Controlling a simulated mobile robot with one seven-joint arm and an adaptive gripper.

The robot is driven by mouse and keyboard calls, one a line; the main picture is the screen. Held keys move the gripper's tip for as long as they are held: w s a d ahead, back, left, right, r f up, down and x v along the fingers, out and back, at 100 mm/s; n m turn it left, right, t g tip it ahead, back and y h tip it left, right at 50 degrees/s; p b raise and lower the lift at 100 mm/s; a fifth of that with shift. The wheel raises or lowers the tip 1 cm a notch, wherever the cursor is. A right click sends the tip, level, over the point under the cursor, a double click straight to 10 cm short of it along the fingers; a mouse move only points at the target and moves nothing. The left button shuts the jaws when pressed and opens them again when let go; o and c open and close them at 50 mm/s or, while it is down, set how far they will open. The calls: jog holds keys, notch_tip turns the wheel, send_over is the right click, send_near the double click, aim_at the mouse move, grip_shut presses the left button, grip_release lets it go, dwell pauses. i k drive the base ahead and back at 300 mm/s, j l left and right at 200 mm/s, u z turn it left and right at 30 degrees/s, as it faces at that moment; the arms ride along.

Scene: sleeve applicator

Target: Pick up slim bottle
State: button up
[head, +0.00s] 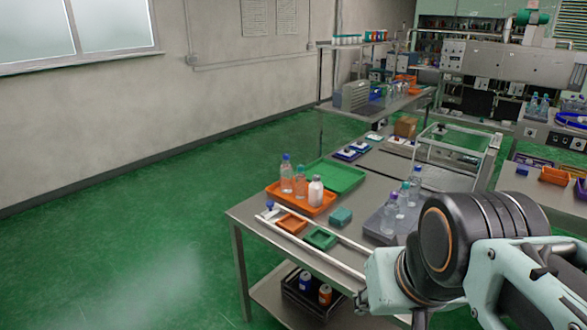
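Several small bottles stand upright on the steel workbench (262,235). A tall clear bottle with a blue cap (286,176), a clear bottle with a dull cap (300,184) and a white bottle (316,192) stand in an orange tray (272,196) at the bench's left. More clear bottles with teal, purple and blue caps stand on a grey tray (372,222) at the right, such as the purple-capped one (389,214). I cannot tell for sure which one is the slim bottle.
A green tray (340,177) lies behind the orange one. Small orange (291,223) and green (321,238) trays and a teal block (341,216) lie in front. A clear-walled frame (452,152) stands behind the grey tray. Green floor (130,240) is open at left.

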aim_at(300, 177)
jog(key=i+j+z, duration=0.1)
jog(key=i+j, duration=0.35)
jog(key=i+j+z, duration=0.1)
jog(key=i+j, duration=0.35)
jog(key=i+j+z, duration=0.1)
jog(key=i+j, duration=0.35)
jog(key=j, duration=0.15)
jog(key=i+j+z, duration=0.1)
jog(key=i+j, duration=0.3)
jog(key=j, duration=0.15)
jog(key=i+j, duration=0.1)
jog(key=j, duration=0.3)
jog(key=i+j, duration=0.1)
jog(key=j, duration=0.25)
jog(key=i+j+z, duration=0.1)
jog(key=i, duration=0.25)
